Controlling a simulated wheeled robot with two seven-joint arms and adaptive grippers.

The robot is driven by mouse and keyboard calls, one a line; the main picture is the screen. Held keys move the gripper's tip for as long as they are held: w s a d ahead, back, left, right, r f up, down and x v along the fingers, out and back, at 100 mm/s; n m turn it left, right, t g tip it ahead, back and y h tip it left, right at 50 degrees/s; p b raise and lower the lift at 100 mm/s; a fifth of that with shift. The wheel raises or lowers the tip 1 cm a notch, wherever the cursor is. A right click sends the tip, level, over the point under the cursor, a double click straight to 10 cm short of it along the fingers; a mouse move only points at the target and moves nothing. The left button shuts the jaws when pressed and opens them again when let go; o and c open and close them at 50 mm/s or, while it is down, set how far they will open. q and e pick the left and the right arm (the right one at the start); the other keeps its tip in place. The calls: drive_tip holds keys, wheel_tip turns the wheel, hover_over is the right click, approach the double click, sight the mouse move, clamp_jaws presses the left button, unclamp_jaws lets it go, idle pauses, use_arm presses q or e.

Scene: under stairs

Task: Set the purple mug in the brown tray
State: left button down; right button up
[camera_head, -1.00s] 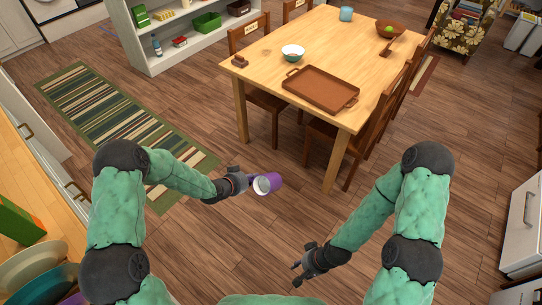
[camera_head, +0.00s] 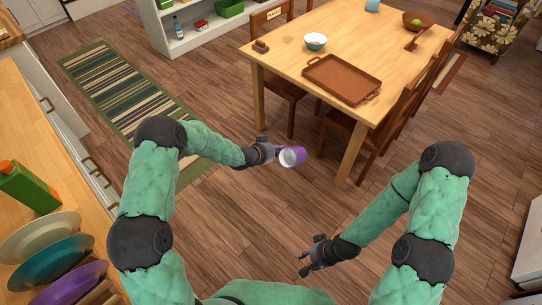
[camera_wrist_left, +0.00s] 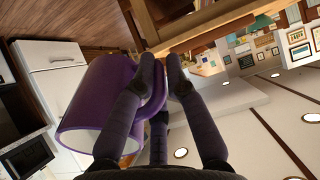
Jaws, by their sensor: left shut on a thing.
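The purple mug (camera_head: 292,157) is held in the air by my left gripper (camera_head: 276,153), in front of the table's near side. The mug lies tilted on its side, its pale inside facing the head camera. In the left wrist view the mug (camera_wrist_left: 92,105) fills the left half, and my left gripper's fingers (camera_wrist_left: 162,75) are shut at its handle. The brown tray (camera_head: 342,79) lies flat on the wooden table, empty, with a handle at each end. My right gripper (camera_head: 305,262) is low over the floor, apart from everything; its fingers look spread and empty.
The wooden table (camera_head: 287,62) also bears a white and teal bowl (camera_head: 316,41), a small brown item (camera_head: 261,47), a blue mug (camera_head: 372,5) and a brown bowl (camera_head: 418,20). Chairs (camera_head: 384,122) line its right side. Plates (camera_head: 52,262) and a green carton (camera_head: 28,188) stand on the left counter.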

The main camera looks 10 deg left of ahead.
use_arm(q)
drive_tip(key=w+d, duration=0.1)
drive_tip(key=w+d+f+b, duration=0.1)
drive_tip(key=w, duration=0.1)
drive_tip(key=w+d+b, duration=0.1)
drive_tip(key=shift+w+d+f, duration=0.1)
drive_tip(key=shift+w+f, duration=0.15)
use_arm(e)
wheel_tip(320, 180, down, 2)
drive_tip(key=shift+f, duration=0.1)
use_arm(q)
drive_tip(key=s+a+f+t+h+b, duration=0.1)
drive_tip(key=s+a+f+b, duration=0.3)
drive_tip(key=s+f+b, duration=0.1)
drive_tip(key=shift+s+a+t+b, duration=0.2)
drive_tip(key=shift+s+t+b, duration=0.2)
drive_tip(key=shift+s+b, duration=0.25)
use_arm(e)
wheel_tip(320, 180, down, 6)
drive_tip(key=shift+f, duration=0.25)
use_arm(q)
drive_tip(key=shift+w+f, duration=0.1)
use_arm(e)
drive_tip(key=shift+o, duration=0.4)
